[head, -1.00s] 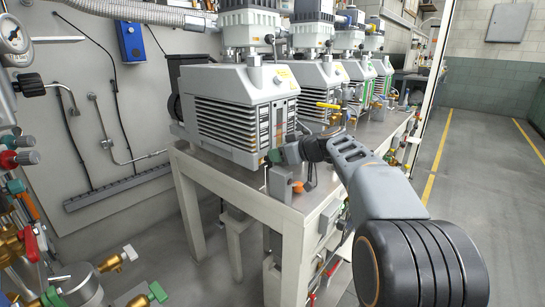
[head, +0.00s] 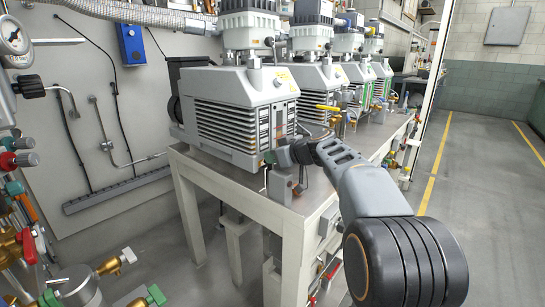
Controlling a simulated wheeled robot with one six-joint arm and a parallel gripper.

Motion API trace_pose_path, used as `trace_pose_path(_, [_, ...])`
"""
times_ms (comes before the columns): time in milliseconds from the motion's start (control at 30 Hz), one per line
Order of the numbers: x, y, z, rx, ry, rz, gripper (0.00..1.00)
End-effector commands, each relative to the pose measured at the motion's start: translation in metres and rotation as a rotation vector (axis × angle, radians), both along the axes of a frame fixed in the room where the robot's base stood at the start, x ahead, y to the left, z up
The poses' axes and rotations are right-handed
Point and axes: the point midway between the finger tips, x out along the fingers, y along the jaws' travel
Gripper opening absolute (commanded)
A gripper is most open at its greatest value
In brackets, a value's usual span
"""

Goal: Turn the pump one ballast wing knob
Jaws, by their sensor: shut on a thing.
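Pump one (head: 235,115) is the nearest grey, ribbed pump on the bench, with a tall light-grey unit on top. My arm comes in from the lower right. My gripper (head: 276,158) is at the lower right end of pump one's front face, just above the bench corner. Its jaws are shut on the ballast wing knob, which is too small and too covered by the gripper to make out. I cannot tell the knob's angle.
More pumps (head: 320,85) stand in a row behind pump one. A yellow-handled valve (head: 328,107) is close to my wrist. A grey box (head: 281,183) is below the gripper. Pipes and valves (head: 25,240) crowd the left. The floor (head: 480,200) at right is clear.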

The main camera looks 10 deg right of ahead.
Motion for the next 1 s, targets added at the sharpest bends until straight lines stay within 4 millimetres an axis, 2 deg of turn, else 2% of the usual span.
trace_pose_path(467, [0.001, -0.001, 0.000, 0.039, 0.029, 0.002, 0.00])
trace_pose_path(1000, [0.007, -0.010, -0.003, 0.401, 0.294, 0.003, 0.00])
